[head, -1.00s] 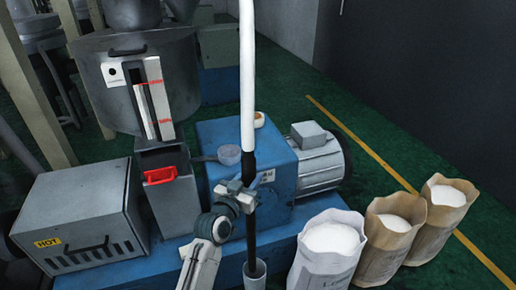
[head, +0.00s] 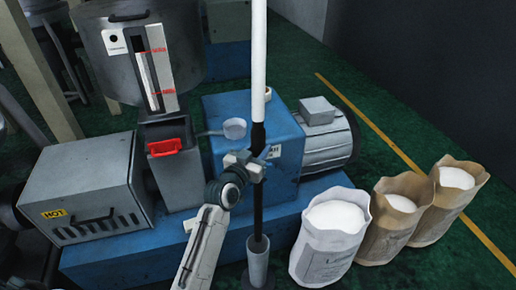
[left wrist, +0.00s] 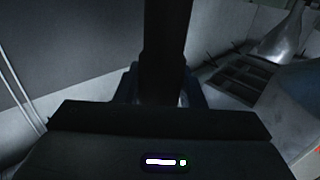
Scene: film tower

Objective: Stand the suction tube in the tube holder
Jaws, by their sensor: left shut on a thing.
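The suction tube (head: 258,195) is long, with a white upper part and a black lower part. It stands nearly upright in the head view, and its top runs out of the picture. My left gripper (head: 257,164) is shut on the black part. The tube holder (head: 258,272) is a grey upright cup at the bottom of the head view. The tube's lower end meets the holder's mouth and seems to be inside it; how deep I cannot tell. In the left wrist view the dark tube (left wrist: 165,50) rises between the fingers. My right gripper is not in view.
A blue machine base (head: 130,265) lies behind the holder, with a grey box marked HOT (head: 85,185) at left and a motor (head: 325,140). A white bag (head: 330,245) stands just right of the holder, with two brown bags (head: 400,215) beyond. Green floor is free at far right.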

